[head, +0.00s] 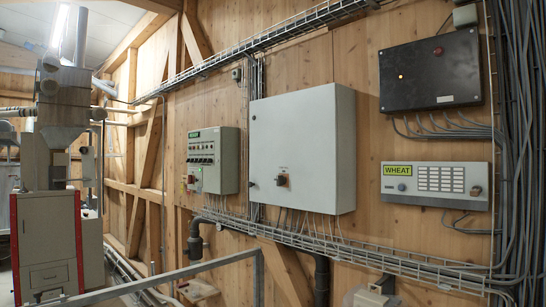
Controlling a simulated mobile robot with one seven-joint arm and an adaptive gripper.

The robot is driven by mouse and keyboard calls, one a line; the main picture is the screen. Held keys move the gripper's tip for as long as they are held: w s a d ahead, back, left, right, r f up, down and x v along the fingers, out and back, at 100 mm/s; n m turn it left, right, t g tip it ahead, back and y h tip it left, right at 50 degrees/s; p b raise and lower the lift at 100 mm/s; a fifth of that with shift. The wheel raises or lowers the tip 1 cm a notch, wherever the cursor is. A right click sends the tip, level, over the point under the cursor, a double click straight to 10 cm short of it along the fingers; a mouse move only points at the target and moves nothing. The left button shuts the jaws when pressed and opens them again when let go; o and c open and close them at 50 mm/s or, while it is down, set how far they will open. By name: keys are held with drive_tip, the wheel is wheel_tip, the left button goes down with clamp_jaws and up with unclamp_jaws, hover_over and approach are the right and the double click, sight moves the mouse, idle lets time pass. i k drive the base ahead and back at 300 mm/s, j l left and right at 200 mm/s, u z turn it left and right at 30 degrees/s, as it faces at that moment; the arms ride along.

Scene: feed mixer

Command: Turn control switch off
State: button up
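Several switches show on the wall, and I cannot tell which one is the control switch. A large light grey cabinet (315,135) has a dark and orange rotary knob (282,180) low on its door. A smaller grey-green control panel (212,150) to its left carries rows of small switches and a red knob (191,179). The panel labelled WHEAT (435,184) at right has a button grid, a blue-grey knob (401,187) and a brownish knob (476,191). The knobs' exact settings are too small to read. My gripper is not in view.
A black box (430,72) with a red button and a lit lamp hangs above the WHEAT panel. Wire cable trays and cables run along the wooden wall. A grey metal rail (190,271) crosses the lower left. A red and grey machine (48,245) stands at far left.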

sight(281, 180)
drive_tip(key=i+u, duration=0.15)
drive_tip(key=i, duration=0.35)
drive_tip(key=i+l+u, duration=0.15)
drive_tip(key=i, duration=0.35)
drive_tip(key=i+l+u, duration=0.15)
drive_tip(key=i, duration=0.35)
